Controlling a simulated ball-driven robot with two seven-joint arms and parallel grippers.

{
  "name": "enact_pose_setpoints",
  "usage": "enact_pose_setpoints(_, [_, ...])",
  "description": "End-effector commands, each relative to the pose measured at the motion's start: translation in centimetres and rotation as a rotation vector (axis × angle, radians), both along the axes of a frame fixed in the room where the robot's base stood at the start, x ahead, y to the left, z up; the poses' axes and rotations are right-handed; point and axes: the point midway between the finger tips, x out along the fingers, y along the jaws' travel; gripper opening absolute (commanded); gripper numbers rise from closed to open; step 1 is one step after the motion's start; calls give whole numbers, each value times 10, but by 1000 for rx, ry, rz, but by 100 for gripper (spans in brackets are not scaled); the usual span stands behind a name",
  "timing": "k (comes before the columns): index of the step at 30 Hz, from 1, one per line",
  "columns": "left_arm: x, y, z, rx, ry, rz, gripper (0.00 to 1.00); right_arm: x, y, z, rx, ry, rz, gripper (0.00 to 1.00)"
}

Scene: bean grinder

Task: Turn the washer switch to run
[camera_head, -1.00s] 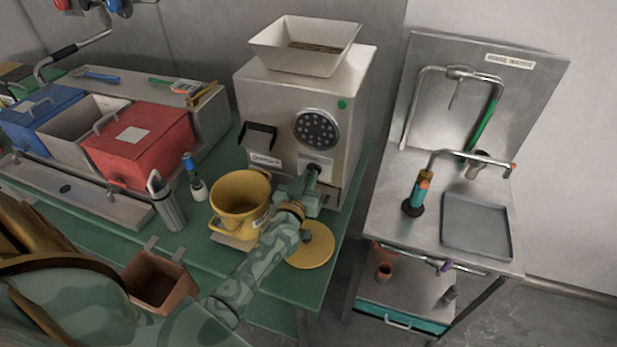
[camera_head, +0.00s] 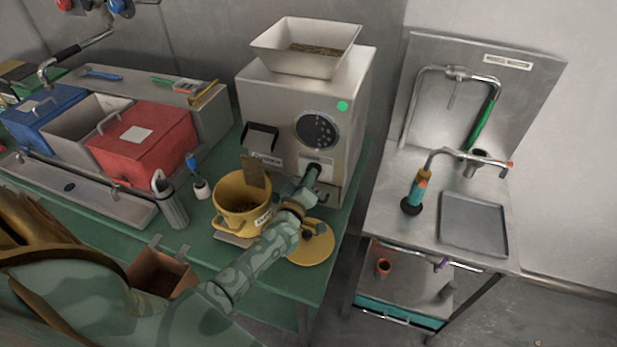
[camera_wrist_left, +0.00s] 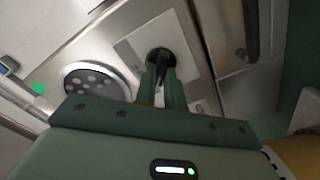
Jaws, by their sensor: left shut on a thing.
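The steel machine (camera_head: 285,100) with a white hopper stands on the green bench. The black switch knob (camera_head: 314,169) sits on its front, below the round perforated disc (camera_head: 317,131). The knob also shows in the left wrist view (camera_wrist_left: 159,57), on a pale plate. My left gripper (camera_head: 310,181) is shut on the knob, its fingers hiding part of it; in the left wrist view the fingers (camera_wrist_left: 160,88) reach up to it. The knob's exact angle and the small label's wording are unclear. A green light (camera_head: 342,106) shows on the machine. My right gripper is not in view.
A round yellow lid (camera_head: 318,253) lies under my left forearm. Red (camera_head: 150,155) and blue bins stand left. A steel sink stand (camera_head: 390,225) is at right.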

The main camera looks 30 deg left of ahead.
Motion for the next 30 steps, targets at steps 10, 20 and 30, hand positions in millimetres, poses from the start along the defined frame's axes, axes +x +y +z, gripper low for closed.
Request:
enact_pose_setpoints(10, [0,1,0,-38,-8,1,0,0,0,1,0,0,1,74])
enact_pose_setpoints(20, [0,0,0,-38,-8,1,30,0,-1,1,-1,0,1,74])
enact_pose_setpoints(30, [-3,-1,0,-36,-8,1,33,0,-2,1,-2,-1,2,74])
